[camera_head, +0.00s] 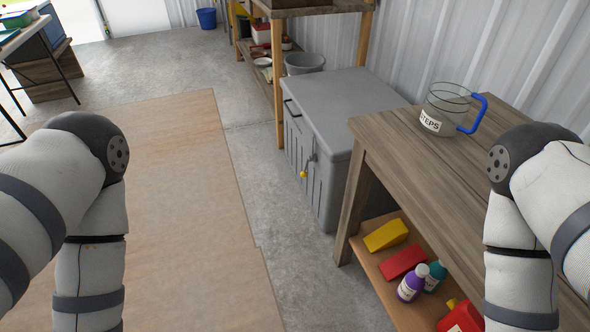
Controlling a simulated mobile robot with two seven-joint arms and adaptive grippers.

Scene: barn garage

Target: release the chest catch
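The chest (335,100) is a grey lidded box on the concrete floor, between a wooden shelf unit and a wooden workbench. Its lid looks closed. On its front face is a catch (309,160), a small grey piece at the lid's edge, with a small yellow part (304,174) hanging just below it. Whether the catch is fastened is too small to tell. Both my arms show at the left and right edges of the head view, well apart from the chest. Neither gripper is in the picture.
The workbench (450,175) at right carries a glass jar (441,107) with a blue handle. Its lower shelf holds a yellow block (386,235), a red block (403,262) and bottles (412,284). The shelf unit's post (278,85) stands near the chest's left corner. Floor in front is clear.

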